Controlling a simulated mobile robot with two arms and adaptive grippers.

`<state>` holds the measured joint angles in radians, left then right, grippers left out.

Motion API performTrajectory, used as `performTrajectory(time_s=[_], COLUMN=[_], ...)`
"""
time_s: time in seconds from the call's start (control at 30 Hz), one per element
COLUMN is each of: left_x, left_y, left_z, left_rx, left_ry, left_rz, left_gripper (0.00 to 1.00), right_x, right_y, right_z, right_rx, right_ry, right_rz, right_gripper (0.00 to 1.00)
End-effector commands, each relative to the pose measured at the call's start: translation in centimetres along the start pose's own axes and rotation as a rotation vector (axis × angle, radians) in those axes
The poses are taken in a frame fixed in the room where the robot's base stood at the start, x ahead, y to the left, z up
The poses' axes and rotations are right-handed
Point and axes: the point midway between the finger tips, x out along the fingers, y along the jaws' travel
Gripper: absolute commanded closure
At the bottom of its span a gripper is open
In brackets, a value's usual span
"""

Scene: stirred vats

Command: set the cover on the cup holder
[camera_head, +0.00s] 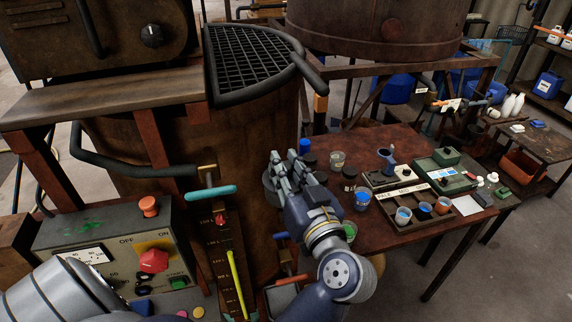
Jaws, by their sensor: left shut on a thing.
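My left gripper (284,168) is over the near left edge of the brown table. It is shut on a dark grey round piece that looks like the cover (268,184), mostly hidden behind the fingers. The cup holder seems to be the dark tray (398,226) on the table, right of my gripper and apart from it. My right gripper is not in view.
A blue cup (362,199), a beige cup (337,160) and dark jars (349,179) stand between my gripper and the tray. A green instrument (446,178) lies behind the tray. A rusty vat (180,150) and control panel (105,255) are at left.

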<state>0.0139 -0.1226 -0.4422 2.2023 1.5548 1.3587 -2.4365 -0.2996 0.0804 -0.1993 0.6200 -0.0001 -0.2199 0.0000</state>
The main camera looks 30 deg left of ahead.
Motion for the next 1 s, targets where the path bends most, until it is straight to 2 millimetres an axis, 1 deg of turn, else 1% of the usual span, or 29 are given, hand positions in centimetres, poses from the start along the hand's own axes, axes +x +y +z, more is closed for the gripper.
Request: performTrajectory(time_s=[0.43, 0.47, 0.5, 0.57, 1.0], left_x=[-0.02, -0.02, -0.02, -0.02, -0.03], left_y=[0.05, 0.05, 0.05, 0.05, 0.08], left_z=[0.40, 0.40, 0.40, 0.40, 0.45], left_rx=[0.000, 0.000, 0.000, 0.001, 0.001], left_ry=[0.001, 0.001, 0.001, 0.001, -0.001], left_rz=[0.000, 0.000, 0.000, 0.000, 0.001], left_gripper=[1.00, 0.78, 0.69, 0.56, 0.56], right_x=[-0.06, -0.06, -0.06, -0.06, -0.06], right_y=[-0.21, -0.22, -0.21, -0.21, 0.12], right_z=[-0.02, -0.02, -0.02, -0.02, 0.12], right_rx=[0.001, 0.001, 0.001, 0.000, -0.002], right_ry=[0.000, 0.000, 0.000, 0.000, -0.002], right_rz=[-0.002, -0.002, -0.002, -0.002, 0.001], right_gripper=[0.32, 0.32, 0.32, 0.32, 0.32])
